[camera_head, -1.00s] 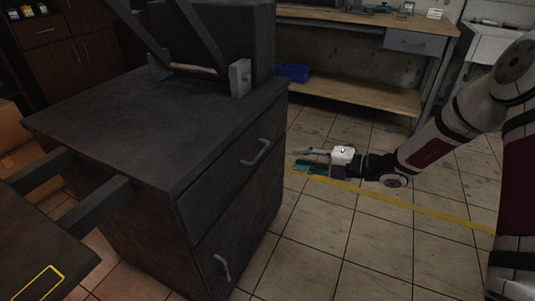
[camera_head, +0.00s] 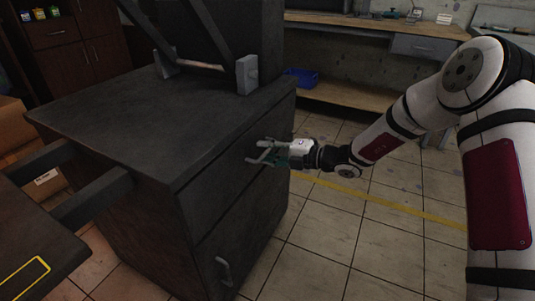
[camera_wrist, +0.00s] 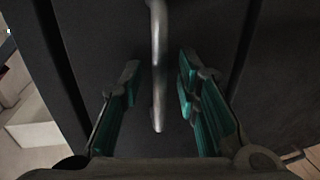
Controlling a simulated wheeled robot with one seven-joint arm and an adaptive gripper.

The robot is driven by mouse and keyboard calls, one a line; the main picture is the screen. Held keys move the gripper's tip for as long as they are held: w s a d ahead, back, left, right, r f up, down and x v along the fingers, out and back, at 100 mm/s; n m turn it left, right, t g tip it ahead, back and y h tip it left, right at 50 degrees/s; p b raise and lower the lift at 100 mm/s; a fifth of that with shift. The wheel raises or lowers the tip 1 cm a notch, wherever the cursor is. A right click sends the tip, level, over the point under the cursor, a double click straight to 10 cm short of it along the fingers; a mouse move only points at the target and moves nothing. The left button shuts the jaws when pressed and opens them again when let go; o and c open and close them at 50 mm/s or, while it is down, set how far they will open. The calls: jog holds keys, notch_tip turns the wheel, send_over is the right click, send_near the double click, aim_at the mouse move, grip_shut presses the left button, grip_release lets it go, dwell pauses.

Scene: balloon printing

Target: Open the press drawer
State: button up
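The press drawer (camera_head: 212,197) is the upper dark front of the black press cabinet, and it looks closed. Its grey bar handle (camera_wrist: 158,55) stands between my finger pads in the wrist view. My gripper (camera_head: 263,152) is at the drawer front in the head view, where it largely hides the handle. My gripper (camera_wrist: 159,82) is open in the wrist view, with green-padded fingers on either side of the handle and a visible gap to each.
A lower front with its own handle (camera_head: 224,270) is below the drawer. The press top (camera_head: 130,115) is bare near the front. A workbench (camera_head: 375,27) with a blue bin (camera_head: 301,78) stands behind. Tiled floor to the right is free.

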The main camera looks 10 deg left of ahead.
grip_shut()
jog(key=shift+d, duration=0.1)
jog(key=f+p+v, duration=0.2)
jog(key=p+v, duration=0.4)
jog(key=v, duration=0.7)
jog(key=d+f+p+v, duration=0.1)
jog(key=f+p+v, duration=0.2)
jog(key=v, duration=1.1)
jog(key=p, duration=0.2)
jog(key=shift+s+p, duration=0.2)
jog(key=shift+p, duration=0.2)
jog(key=shift+f, duration=0.15)
grip_release()
jog(key=shift+d, duration=0.1)
jog(key=v, duration=1.2)
